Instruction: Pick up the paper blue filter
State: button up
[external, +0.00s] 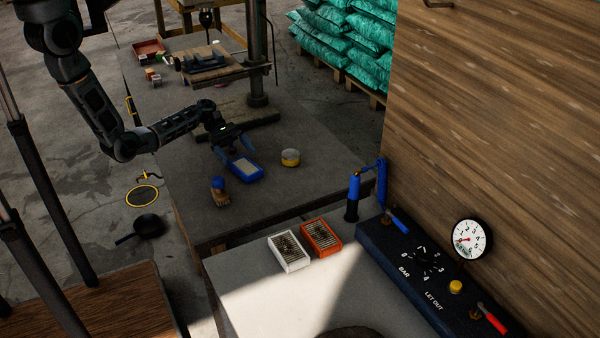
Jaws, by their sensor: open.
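The paper blue filter (247,172), a blue-framed rectangle with a pale face, lies on the dark workbench (310,185) near the middle of the external view. My gripper (238,152) is open at the far end of the filter, low over the bench. Its two fingers spread toward the filter's far corners. I cannot tell whether they touch it. Part of the filter's far edge is hidden by the gripper.
A drill press post (257,60) rises behind.

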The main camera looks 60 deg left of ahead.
aim_at(249, 168)
jog(key=x, duration=0.6)
jog(key=shift+d+f, duration=0.15)
jog(key=shift+d, duration=0.25)
jog(key=c, duration=1.1)
